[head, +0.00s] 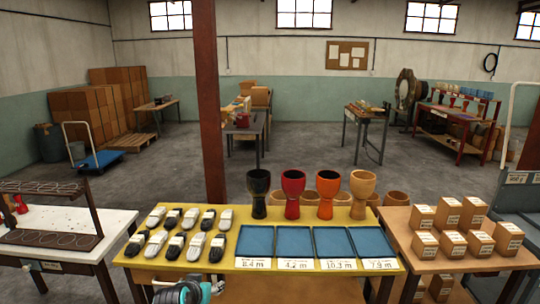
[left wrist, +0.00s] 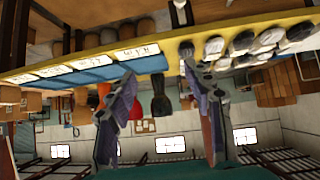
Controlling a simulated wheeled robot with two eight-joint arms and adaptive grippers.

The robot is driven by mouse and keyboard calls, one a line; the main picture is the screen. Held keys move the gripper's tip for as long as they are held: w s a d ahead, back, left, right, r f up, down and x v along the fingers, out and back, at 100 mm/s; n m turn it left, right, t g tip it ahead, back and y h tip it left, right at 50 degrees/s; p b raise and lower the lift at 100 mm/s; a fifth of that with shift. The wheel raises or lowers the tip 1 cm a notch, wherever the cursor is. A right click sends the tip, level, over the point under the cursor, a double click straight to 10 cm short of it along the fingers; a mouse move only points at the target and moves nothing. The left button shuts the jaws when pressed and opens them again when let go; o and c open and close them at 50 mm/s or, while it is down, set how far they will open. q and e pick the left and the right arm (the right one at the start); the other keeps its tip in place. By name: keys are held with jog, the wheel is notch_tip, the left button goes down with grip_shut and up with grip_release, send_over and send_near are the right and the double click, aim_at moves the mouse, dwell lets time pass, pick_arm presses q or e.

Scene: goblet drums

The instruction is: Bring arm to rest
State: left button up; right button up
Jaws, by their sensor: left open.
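My left gripper (left wrist: 156,72) shows in the left wrist view with its two fingers spread wide apart. It is open, and nothing is held between the fingers. That view is upside down, with the yellow table (left wrist: 150,63) above the fingers. My right gripper is in neither view. In the head view, a black drum (head: 259,190), a red drum (head: 292,192), an orange drum (head: 325,192) and a tan drum (head: 361,192) stand upright in a row behind the blue trays (head: 294,242) on the yellow table (head: 222,262).
Black and white shoe-like items (head: 198,220) fill the table's left part. Small cardboard boxes (head: 453,243) stand on the table at right. A white table (head: 116,222) with a dark rack (head: 93,210) is at left. A brown post (head: 209,120) rises behind the yellow table.

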pick_arm(q)
jog(key=s+g, duration=0.3)
jog(key=s, duration=2.3)
jog(key=shift+s+d+r+n+y, duration=0.15)
jog(key=shift+d+r+n+y, duration=0.15)
jog(key=shift+d+y, duration=0.1)
